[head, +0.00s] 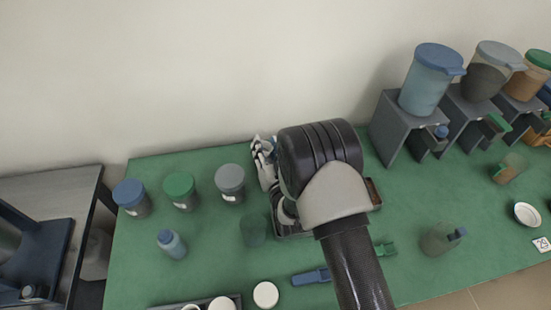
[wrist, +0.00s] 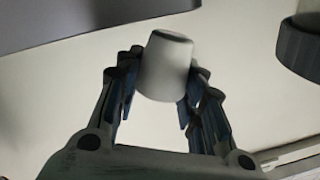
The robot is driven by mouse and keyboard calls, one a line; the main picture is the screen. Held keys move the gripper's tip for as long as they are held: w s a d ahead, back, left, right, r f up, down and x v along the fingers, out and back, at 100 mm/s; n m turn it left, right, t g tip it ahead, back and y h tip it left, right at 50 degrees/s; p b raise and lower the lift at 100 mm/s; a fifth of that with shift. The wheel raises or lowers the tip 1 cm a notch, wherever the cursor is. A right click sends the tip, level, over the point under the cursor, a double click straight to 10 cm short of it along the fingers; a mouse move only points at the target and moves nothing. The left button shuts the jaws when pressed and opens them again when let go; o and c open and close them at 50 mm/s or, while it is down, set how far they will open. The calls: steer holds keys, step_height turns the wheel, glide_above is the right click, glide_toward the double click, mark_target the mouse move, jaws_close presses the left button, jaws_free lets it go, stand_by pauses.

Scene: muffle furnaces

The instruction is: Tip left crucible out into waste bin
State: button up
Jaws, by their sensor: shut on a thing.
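In the wrist view my gripper (wrist: 163,85) is shut on a small white crucible (wrist: 166,66), with one blue-padded finger at each side. The crucible is smooth and tapered; I cannot tell which way its mouth faces or what is in it. In the head view my arm covers the middle of the green table, and I cannot make out the gripper or the held crucible there. White round pieces (head: 222,304) show at the bottom edge, partly cut off. I cannot identify the waste bin for sure in either view.
Lidded jars (head: 180,191) and a small bottle (head: 172,244) stand left on the green table (head: 135,275). A dark green cup (head: 253,230) stands left of my arm. Dispensers (head: 402,132) line the back right. A beaker (head: 437,240) and white dish (head: 526,214) are at right.

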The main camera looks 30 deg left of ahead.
steer(key=shift+m+b, duration=0.65)
steer(key=shift+m, duration=0.15)
steer(key=shift+w+d+f+m+b, duration=0.1)
steer(key=shift+f+m+b, duration=0.05)
steer(key=shift+m+b, duration=0.55)
steer(key=shift+w+d+f+m+b, duration=0.1)
steer(key=shift+m+b, duration=0.55)
steer(key=shift+m, duration=0.15)
steer(key=shift+w+d+f+m+b, duration=0.1)
steer(key=shift+f+m+b, duration=0.1)
steer(key=shift+m+b, duration=0.65)
